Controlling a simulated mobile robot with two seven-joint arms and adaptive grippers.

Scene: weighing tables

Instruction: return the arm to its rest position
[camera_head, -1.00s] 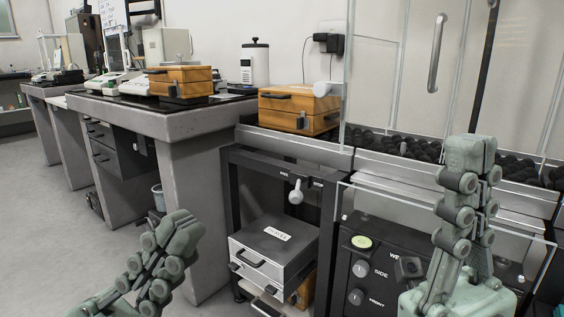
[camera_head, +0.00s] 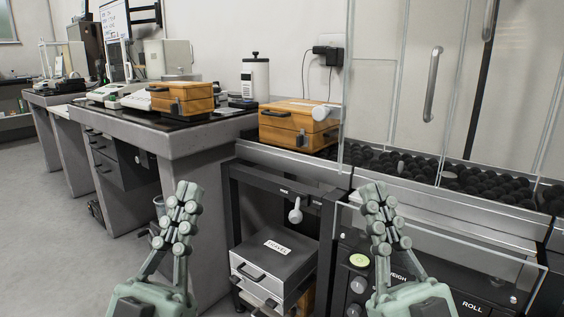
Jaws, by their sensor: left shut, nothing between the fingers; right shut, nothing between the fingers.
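My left gripper (camera_head: 186,192) is at the lower left of the head view, pointing up, shut and empty. It is in front of the grey stone table's leg. My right gripper (camera_head: 374,190) is at the lower right of centre, also pointing up, shut and empty. It stands in front of the metal and glass case with the dark control panel. Neither gripper visibly holds anything. The upper parts of both arms are out of view.
A wooden box (camera_head: 290,128) stands on a ledge beside the glass case (camera_head: 400,85) of black lumps. A silver drawer box (camera_head: 275,258) sits in the black frame below. Floor (camera_head: 60,240) at left is clear.

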